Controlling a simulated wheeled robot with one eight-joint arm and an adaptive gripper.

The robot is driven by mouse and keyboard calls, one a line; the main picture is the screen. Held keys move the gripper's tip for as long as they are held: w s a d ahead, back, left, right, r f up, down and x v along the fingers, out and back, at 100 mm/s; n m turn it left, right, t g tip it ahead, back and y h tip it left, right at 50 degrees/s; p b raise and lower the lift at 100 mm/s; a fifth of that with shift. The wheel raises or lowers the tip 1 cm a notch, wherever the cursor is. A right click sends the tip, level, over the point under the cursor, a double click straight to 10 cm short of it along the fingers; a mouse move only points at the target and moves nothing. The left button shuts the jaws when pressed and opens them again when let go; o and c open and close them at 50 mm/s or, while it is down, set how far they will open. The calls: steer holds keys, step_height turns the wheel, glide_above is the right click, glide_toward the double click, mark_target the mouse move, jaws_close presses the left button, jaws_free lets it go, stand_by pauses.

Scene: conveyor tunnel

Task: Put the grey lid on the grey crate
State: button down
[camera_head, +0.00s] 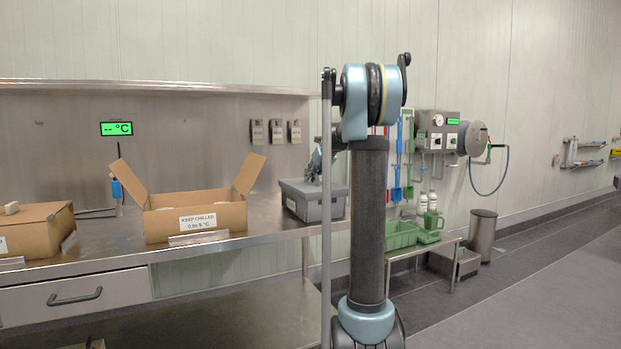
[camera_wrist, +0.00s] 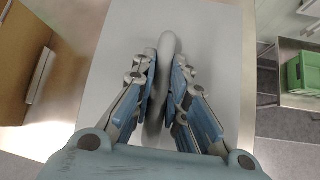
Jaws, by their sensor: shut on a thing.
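The grey crate (camera_head: 316,210) stands on the steel bench at its right end, with a small white label on its front. The grey lid (camera_head: 297,187) lies level over the crate's top, lined up with it. I cannot tell if it is fully seated or a hair above the rim. My gripper (camera_head: 317,170) is over the lid, partly hidden by my arm. In the wrist view my gripper (camera_wrist: 161,85) is shut on the upright handle (camera_wrist: 166,45) of the lid, whose flat top fills the middle. The crate's right side is partly behind my arm.
An open cardboard box (camera_head: 195,218) marked keep chilled stands left of the crate, with a gap between. Another carton (camera_head: 38,232) is at far left. A low side table with green crates (camera_head: 400,235) stands right, beyond my arm.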

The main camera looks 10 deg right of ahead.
steer(key=c, duration=1.5)
jaws_free()
steer(key=shift+d, duration=0.1)
steer(key=v, duration=1.1)
steer(key=shift+s+d+r, duration=0.15)
steer(key=shift+s+r, duration=0.1)
